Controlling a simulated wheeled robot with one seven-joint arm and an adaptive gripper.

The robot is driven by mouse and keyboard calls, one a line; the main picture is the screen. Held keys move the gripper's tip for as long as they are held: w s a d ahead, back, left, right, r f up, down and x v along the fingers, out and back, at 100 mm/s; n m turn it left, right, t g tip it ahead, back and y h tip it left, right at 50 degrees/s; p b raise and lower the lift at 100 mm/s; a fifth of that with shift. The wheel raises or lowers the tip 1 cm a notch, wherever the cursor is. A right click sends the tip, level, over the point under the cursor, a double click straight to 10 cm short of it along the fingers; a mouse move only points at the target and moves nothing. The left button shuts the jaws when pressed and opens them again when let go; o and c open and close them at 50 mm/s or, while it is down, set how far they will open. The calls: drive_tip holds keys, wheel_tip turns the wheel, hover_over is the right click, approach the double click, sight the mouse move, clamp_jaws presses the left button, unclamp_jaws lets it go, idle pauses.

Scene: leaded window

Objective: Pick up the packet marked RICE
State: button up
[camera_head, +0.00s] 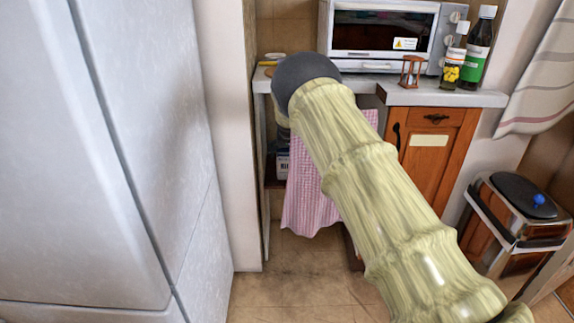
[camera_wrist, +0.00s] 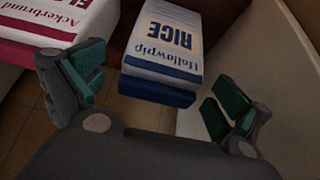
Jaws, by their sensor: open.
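The packet marked RICE (camera_wrist: 168,40) is white with a blue band and blue print, and reads upside down in the wrist view. It lies ahead of my gripper (camera_wrist: 158,103), between the lines of its two fingers. My gripper is open, with green pads on both fingers and nothing between the tips.
A white and red packet (camera_wrist: 62,20) marked Ackerbrund stands left of the RICE packet, close to the left finger. A pale wall (camera_wrist: 255,60) is at the right. In the head view a pink checked cloth (camera_head: 308,190) hangs below the counter (camera_head: 425,97), beside an orange-brown cabinet (camera_head: 433,155).

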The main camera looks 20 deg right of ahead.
sight(287, 157)
drive_tip(key=f, duration=0.1)
drive_tip(key=w+f, duration=0.1)
drive_tip(key=f, duration=0.1)
drive_tip(key=shift+b, duration=0.35)
drive_tip(key=shift+w+d+f, duration=0.1)
drive_tip(key=shift+w+f, duration=0.2)
drive_tip(key=shift+f, duration=0.2)
drive_tip(key=shift+r, duration=0.1)
drive_tip(key=c, duration=1.3)
